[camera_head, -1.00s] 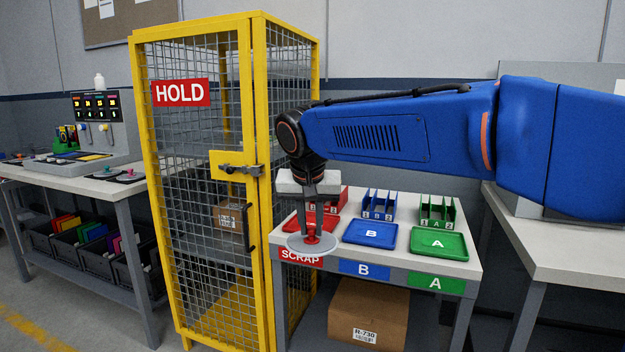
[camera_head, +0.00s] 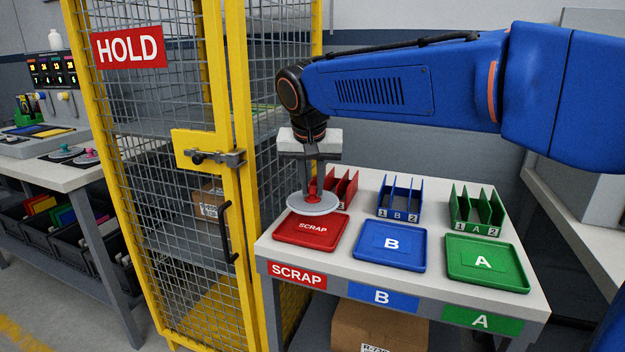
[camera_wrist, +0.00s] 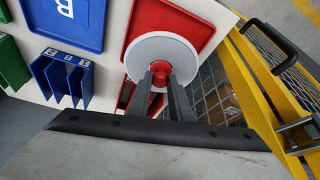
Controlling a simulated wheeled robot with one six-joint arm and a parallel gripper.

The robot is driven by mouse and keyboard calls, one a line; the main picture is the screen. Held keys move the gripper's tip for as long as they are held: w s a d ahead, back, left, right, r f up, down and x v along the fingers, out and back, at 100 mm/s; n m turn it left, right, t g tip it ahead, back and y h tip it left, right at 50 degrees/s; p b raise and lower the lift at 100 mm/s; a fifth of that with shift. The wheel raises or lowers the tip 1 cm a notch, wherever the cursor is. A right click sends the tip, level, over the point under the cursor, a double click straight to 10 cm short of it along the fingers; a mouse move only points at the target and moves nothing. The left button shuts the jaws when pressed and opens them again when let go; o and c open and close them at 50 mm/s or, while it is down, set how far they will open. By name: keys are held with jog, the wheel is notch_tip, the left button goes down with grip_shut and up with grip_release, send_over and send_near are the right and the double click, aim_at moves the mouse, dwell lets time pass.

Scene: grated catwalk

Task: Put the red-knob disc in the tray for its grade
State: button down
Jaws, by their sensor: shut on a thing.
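My gripper (camera_head: 313,187) is shut on the red knob of a light grey disc (camera_head: 312,206). In the head view the disc hangs level, just above the back left part of the red SCRAP tray (camera_head: 312,243). The wrist view shows the disc (camera_wrist: 146,55) from above, with the red knob between my fingertips (camera_wrist: 161,78), and it covers part of the red tray (camera_wrist: 205,32). The blue B tray (camera_head: 390,260) and the green A tray (camera_head: 487,275) lie to the right of the red tray, both empty.
Red, blue (camera_head: 400,205) and green (camera_head: 477,212) slotted racks stand behind the trays. A yellow HOLD cage (camera_head: 180,150) with a latched door stands close on the left. A bench with more discs (camera_head: 66,152) is beyond it. A cardboard box (camera_head: 365,325) sits below.

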aim_at(313, 202)
jog(key=shift+f, duration=2.2)
jog(key=shift+s+f, duration=0.15)
jog(key=shift+f, duration=0.1)
jog(key=shift+f, duration=1.05)
jog(key=c, duration=1.5)
grip_release()
jog(key=shift+o, duration=0.5)
jog(key=shift+o, duration=1.4)
jog(key=shift+r, duration=0.1)
